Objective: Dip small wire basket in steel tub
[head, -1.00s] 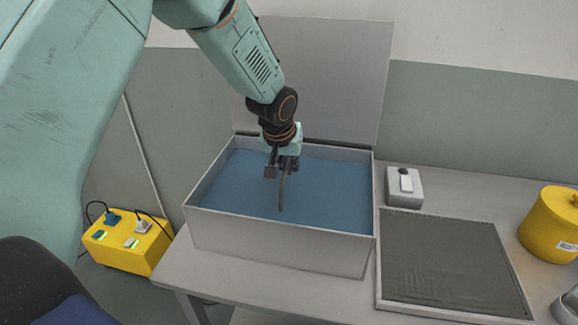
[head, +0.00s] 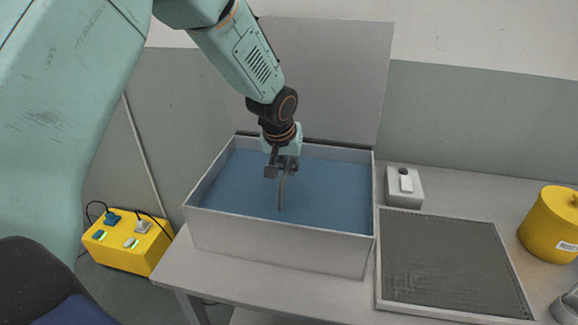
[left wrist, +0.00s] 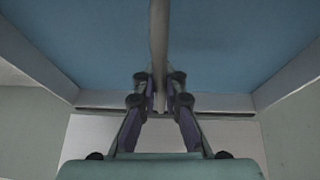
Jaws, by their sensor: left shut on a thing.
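The steel tub (head: 280,235) stands on the table, filled with blue liquid (head: 330,190), its lid (head: 320,80) raised at the back. My left gripper (head: 283,170) is over the tub and shut on a thin grey upright handle (head: 281,193). The handle goes down into the liquid. The basket itself is not visible below the surface. In the left wrist view the handle (left wrist: 158,40) runs between the fingers of the left gripper (left wrist: 160,90), over the blue liquid. My right gripper is not in view.
A grey mesh-covered tray (head: 450,262) lies right of the tub. A small grey box (head: 404,188) with a white switch stands behind it. A yellow lidded pot (head: 550,225) is at the far right. A yellow power box (head: 128,242) is left of the table.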

